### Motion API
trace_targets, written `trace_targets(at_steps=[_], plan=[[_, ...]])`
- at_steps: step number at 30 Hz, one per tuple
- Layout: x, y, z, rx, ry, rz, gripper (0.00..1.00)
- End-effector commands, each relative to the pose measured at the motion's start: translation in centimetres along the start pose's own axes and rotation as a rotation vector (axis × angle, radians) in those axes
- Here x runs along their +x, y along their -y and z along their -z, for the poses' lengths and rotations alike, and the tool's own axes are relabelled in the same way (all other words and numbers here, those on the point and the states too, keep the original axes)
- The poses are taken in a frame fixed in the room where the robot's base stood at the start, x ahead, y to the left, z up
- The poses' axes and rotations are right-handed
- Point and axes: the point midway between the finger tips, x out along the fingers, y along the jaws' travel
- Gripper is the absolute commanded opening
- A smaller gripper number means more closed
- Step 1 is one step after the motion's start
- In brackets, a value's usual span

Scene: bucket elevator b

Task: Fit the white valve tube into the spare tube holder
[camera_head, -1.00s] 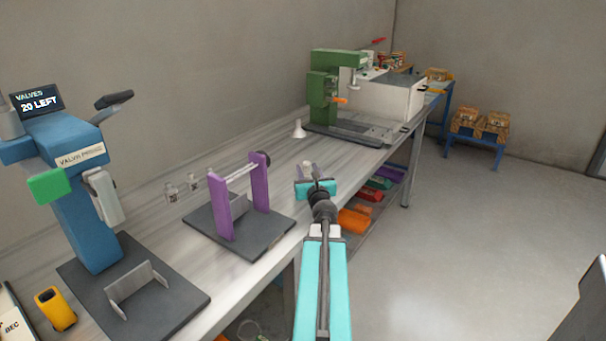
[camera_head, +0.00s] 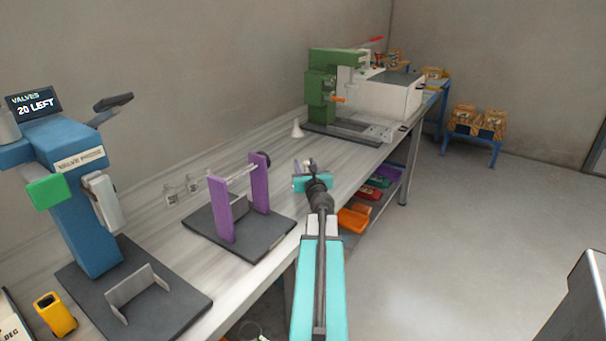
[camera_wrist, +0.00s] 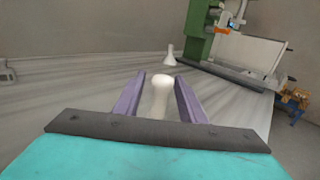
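My gripper (camera_head: 309,166) has a turquoise body and hangs over the front of the workbench, right of a purple-posted stand. In the wrist view my gripper (camera_wrist: 161,80) has its two purple fingers on either side of a white, round-topped piece (camera_wrist: 160,97), which looks like the white valve tube. The fingers appear closed on it; its lower end is hidden behind the dark gripper bar. In the head view this white piece is tiny. I cannot tell for sure which thing is the spare tube holder. A white cone-shaped piece (camera_head: 297,129) stands farther back; it also shows in the wrist view (camera_wrist: 169,56).
The purple stand (camera_head: 260,187) holds horizontal rods on a dark plate. Small clear jars (camera_head: 180,190) stand behind it. A blue valve press (camera_head: 82,190) is at left, a green machine (camera_head: 322,90) at the back. The bench (camera_head: 275,140) is clear around the white cone.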

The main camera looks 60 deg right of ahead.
Motion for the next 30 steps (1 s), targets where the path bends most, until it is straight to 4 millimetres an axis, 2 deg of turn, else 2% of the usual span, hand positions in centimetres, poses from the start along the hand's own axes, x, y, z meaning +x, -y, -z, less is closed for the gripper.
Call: trace_targets(at_steps=[5,22,29,30], plan=[[0.76,0.55,0.00,0.001,0.000,0.002,0.37],[0.77,0.39,0.01,0.001,0.000,0.001,0.37],[0.77,0.39,0.01,0.001,0.000,0.001,0.00],[0.77,0.39,0.01,0.001,0.000,0.001,0.00]])
